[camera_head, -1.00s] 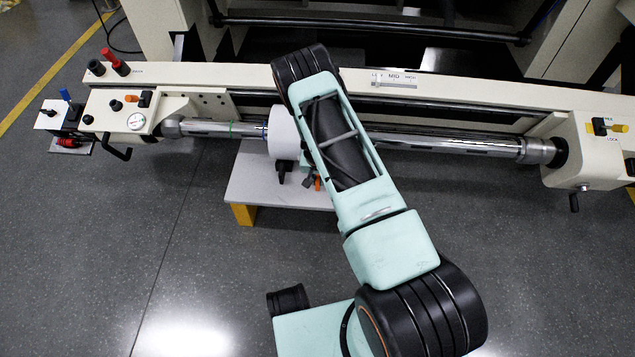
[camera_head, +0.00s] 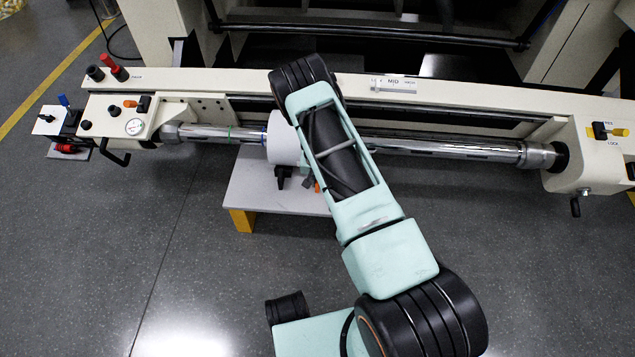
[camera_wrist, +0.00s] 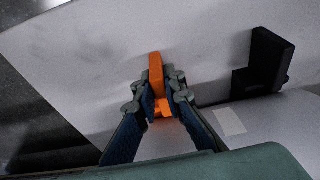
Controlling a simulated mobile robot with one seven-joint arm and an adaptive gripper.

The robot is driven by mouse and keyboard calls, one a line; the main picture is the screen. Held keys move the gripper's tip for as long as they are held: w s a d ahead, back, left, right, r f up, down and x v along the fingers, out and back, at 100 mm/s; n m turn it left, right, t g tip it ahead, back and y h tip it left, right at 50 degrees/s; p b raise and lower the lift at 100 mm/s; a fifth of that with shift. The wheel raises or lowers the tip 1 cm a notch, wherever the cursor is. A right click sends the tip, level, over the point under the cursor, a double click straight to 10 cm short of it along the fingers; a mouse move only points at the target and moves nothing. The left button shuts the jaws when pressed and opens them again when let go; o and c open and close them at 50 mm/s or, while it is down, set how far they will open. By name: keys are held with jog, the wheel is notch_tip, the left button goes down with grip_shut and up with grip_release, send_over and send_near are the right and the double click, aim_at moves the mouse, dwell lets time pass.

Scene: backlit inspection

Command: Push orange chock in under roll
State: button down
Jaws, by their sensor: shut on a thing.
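The white roll (camera_head: 283,140) sits around a shiny horizontal shaft, partly hidden behind my arm in the head view. My gripper (camera_wrist: 158,98) is shut on the orange chock (camera_wrist: 156,74), which stands up between the two fingers in the wrist view. Only a sliver of the orange chock (camera_head: 317,187) shows beside my arm in the head view. A black chock (camera_wrist: 267,62) stands apart to the right in the wrist view. In the head view the black chock (camera_head: 283,173) is just below the roll. Whether the orange chock touches the roll is hidden.
A low white table (camera_head: 243,190) with yellow legs stands below the roll. The shaft (camera_head: 430,147) runs between a left machine housing (camera_head: 112,112) and a right one (camera_head: 590,160). Open grey floor (camera_head: 130,230) lies in front and to the left.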

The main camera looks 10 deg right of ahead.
jog(key=shift+w+d+r, duration=0.1)
jog(key=shift+w+r, duration=0.05)
jog(key=shift+w, duration=0.15)
jog(key=c, duration=2.1)
grip_release()
jog(key=shift+o, duration=0.8)
jog(key=shift+s, duration=0.1)
jog(key=v, duration=1.2)
